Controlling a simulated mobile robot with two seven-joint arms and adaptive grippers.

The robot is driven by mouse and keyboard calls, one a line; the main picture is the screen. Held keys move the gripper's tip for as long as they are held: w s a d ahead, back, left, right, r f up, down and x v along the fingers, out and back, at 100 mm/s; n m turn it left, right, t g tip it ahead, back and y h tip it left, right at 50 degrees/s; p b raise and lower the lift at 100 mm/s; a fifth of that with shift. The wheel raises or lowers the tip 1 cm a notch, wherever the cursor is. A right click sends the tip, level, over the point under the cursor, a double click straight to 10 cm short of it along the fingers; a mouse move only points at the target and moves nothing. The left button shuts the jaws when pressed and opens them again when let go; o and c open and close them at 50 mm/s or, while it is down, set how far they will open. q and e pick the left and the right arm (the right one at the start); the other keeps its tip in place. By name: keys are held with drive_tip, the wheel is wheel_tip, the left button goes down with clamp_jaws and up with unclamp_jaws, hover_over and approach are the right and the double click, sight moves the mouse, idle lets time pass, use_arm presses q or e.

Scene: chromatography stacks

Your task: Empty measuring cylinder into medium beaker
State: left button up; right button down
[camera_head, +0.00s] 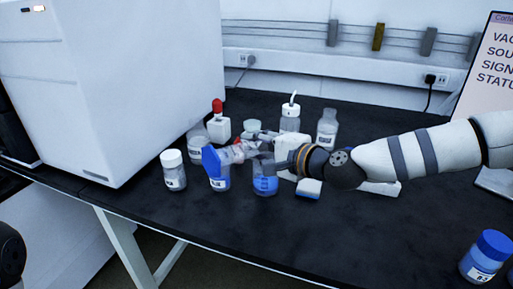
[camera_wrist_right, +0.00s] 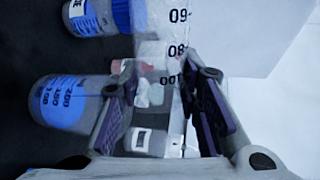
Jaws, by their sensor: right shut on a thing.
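My right gripper (camera_head: 266,157) is shut on the clear measuring cylinder (camera_head: 238,152), close to its mouth end. The cylinder lies nearly level, with its blue foot (camera_head: 212,158) out to the left. Its printed scale shows in the right wrist view (camera_wrist_right: 165,50), and I see no clear sign of liquid inside. The beaker with blue liquid (camera_head: 265,185) stands upright just below the gripper; it also shows at the left in the right wrist view (camera_wrist_right: 65,103). The cylinder's mouth is hidden by the fingers, so I cannot tell its exact place over the beaker.
A white-capped jar (camera_head: 174,172) and a blue-filled bottle (camera_head: 219,181) stand close by the beaker. A red-topped bottle (camera_head: 218,122), a wash bottle (camera_head: 290,118) and a clear bottle (camera_head: 327,128) stand behind. A white instrument (camera_head: 120,100) fills the left.

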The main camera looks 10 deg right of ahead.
drive_tip(key=shift+d+f, duration=0.1)
drive_tip(key=shift+f, duration=0.15)
drive_tip(key=shift+m, duration=0.4)
drive_tip(key=shift+r, duration=0.15)
use_arm(q)
drive_tip(key=shift+s+f, duration=0.35)
use_arm(e)
drive_tip(key=shift+r, duration=0.1)
